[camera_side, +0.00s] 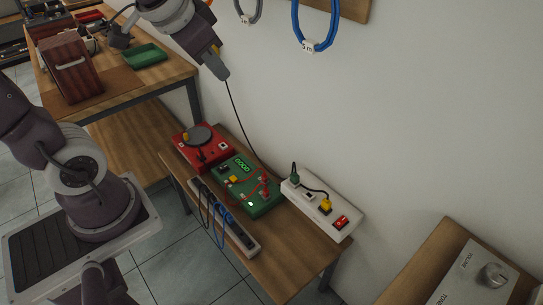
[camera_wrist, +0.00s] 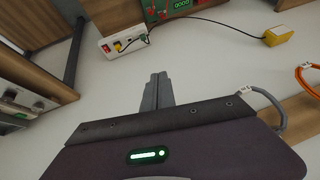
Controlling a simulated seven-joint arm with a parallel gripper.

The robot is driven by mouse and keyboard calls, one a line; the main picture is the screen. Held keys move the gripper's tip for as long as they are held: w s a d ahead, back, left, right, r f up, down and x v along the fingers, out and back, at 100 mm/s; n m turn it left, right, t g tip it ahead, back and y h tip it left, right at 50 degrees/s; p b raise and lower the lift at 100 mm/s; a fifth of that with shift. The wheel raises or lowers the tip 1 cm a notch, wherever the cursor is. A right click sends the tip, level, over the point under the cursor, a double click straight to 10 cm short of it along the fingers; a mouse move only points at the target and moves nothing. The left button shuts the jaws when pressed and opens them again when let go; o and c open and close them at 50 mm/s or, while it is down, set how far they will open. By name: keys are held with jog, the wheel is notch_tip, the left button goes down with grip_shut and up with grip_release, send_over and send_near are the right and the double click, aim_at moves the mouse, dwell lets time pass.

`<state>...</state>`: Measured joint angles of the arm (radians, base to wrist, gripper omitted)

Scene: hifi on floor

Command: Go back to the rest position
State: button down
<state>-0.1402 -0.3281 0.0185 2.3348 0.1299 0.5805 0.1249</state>
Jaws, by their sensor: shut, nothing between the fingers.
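My gripper (camera_side: 224,75) is at the top of the side view, high above the low wooden table and close to the wall. Its fingers point down and to the right. In the wrist view the two grey fingers (camera_wrist: 157,88) lie together, with nothing between them. My gripper touches none of the devices on the table.
The low table (camera_side: 293,262) bears a red device (camera_side: 207,155), a green device reading GOOD (camera_side: 258,207), a white power strip (camera_side: 335,216) and a grey rail (camera_side: 237,240). A black cable (camera_side: 232,105) hangs near my gripper. A blue cable coil (camera_side: 295,28) hangs on the wall.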

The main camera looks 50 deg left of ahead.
jog(key=s+d+h, duration=0.1)
jog(key=s+d, duration=0.5)
jog(key=s, duration=0.6)
jog(key=shift+s+f+n+g+h, duration=0.25)
jog(key=shift+s+n+g+h, duration=0.05)
jog(key=shift+s+h, duration=0.1)
jog(key=shift+w, duration=0.1)
